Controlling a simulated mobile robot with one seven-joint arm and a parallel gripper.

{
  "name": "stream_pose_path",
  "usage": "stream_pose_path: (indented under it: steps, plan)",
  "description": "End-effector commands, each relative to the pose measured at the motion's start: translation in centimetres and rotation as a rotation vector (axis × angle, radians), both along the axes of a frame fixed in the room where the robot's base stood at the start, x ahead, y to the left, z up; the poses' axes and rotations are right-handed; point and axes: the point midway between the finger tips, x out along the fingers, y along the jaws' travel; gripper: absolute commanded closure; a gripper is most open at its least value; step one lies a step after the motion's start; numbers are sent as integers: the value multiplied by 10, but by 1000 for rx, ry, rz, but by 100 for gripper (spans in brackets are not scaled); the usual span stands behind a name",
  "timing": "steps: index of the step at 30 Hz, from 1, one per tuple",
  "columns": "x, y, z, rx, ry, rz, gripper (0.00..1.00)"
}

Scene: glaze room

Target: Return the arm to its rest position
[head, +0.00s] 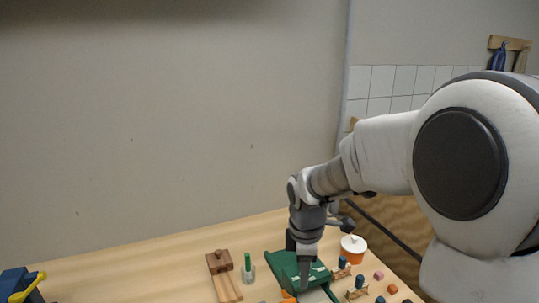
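My arm reaches in from the right of the head view and bends down over the wooden table (150,262). My gripper (303,270) is at the low end of the arm, over a green tray-like thing (275,262). Its fingers point down, and I cannot tell whether they touch the green thing. The gap between the fingertips does not show clearly, so I cannot tell if anything is held.
A wooden block piece (219,262) and a clear cup with a green stick (248,270) stand left of the gripper. An orange-and-white tub (353,249) and several small coloured pieces lie right. A blue-and-yellow thing (22,285) is far left.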

Motion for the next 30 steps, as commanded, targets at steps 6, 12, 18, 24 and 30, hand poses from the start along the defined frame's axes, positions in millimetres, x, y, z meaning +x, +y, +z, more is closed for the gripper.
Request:
stream_pose_path:
  steps: [6, 12, 18, 24, 30]
  plan:
    - [-39, -22, 55, 45, -104, -342, 60]
    - [-81, -39, 90, 124, -187, -657, 60]
    - [-125, -52, 114, 236, -259, -964, 60]
    - [-165, -60, 124, 369, -305, -1243, 60]
    - [-187, -63, 126, 459, -320, -1409, 60]
